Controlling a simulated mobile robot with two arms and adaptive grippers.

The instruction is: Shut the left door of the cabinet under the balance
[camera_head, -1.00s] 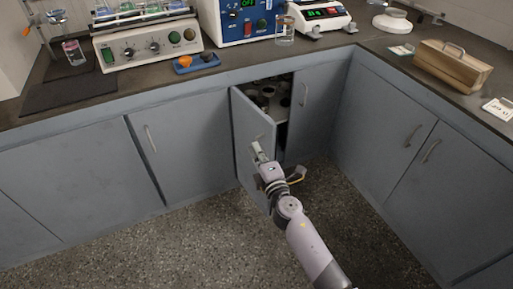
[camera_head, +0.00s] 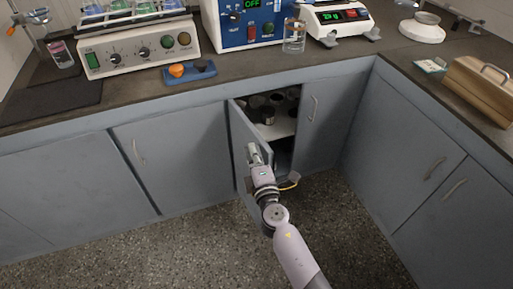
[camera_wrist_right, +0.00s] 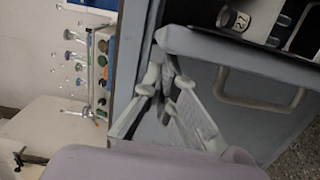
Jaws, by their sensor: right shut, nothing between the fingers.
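The left door (camera_head: 241,131) of the cabinet under the balance (camera_head: 335,16) stands partly open, swung out from its left hinge side. My right gripper (camera_head: 254,150) is shut and empty, at the door's outer face near its upper free edge. In the right wrist view the shut fingertips (camera_wrist_right: 166,68) are close to the door panel (camera_wrist_right: 222,84), beside its bar handle (camera_wrist_right: 262,102); I cannot tell whether they touch. The gripper covers part of the door in the head view. My left gripper is not in view.
Dark jars stand on the shelf (camera_head: 282,126) inside; one labelled jar (camera_wrist_right: 232,19) shows by the door edge. The neighbouring right door (camera_head: 322,125) is closed. Counter (camera_head: 215,84) runs above. The speckled floor (camera_head: 190,250) is clear around my arm.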

